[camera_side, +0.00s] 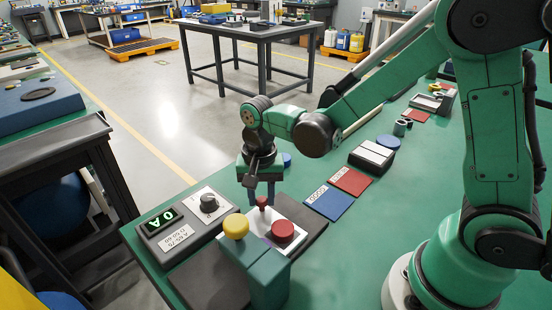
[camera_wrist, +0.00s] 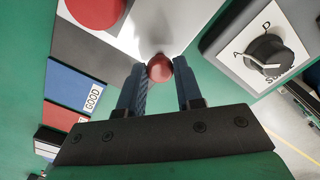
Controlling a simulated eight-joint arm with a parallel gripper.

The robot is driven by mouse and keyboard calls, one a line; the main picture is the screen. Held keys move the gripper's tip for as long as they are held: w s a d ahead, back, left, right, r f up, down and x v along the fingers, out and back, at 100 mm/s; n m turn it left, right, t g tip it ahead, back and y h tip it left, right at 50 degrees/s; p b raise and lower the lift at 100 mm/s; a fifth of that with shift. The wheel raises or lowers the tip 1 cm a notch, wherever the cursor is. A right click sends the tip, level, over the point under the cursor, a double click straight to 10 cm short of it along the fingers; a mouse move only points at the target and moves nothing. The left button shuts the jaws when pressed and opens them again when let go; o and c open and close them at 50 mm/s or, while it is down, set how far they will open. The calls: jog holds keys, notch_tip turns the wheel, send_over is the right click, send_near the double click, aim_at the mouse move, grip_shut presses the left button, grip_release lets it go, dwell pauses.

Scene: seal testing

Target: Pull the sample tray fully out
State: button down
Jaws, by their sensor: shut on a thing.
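My gripper (camera_side: 262,190) points down at the tester near the table's front left. It is shut on a small red ball knob (camera_side: 262,202). In the wrist view the knob (camera_wrist: 160,68) sits between the two blue fingertips (camera_wrist: 160,75), at the edge of a pale, shiny plate (camera_wrist: 150,30). That plate (camera_side: 255,222) shows in the side view beneath a larger red button (camera_side: 283,231). I take the plate and knob to be the sample tray and its handle; how far the tray is out I cannot tell, as the gripper and tester parts cover it.
A control box with a dial (camera_side: 209,203) and green display (camera_side: 160,221) stands left. Blue (camera_side: 330,202) and red (camera_side: 351,181) mats lie right. Green table is clear toward my base.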

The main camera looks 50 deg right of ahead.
jog(key=d, duration=0.6)
jog(key=c, duration=0.6)
grip_release()
jog(key=shift+a, duration=0.1)
jog(key=shift+r, duration=2.8)
jog(key=s+r+n+t, duration=0.1)
jog(key=s+n+t, duration=0.1)
jog(key=n, duration=0.1)
jog(key=s+a+r+n+t, duration=0.1)
jog(key=r+n+t, duration=0.1)
jog(key=n, duration=0.1)
jog(key=s+r+n+t, duration=0.1)
jog(key=s+n+t, duration=0.1)
jog(key=n+t, duration=0.1)
jog(key=shift+s+a+r, duration=0.2)
jog(key=shift+s+a, duration=0.1)
jog(key=shift+a, duration=0.1)
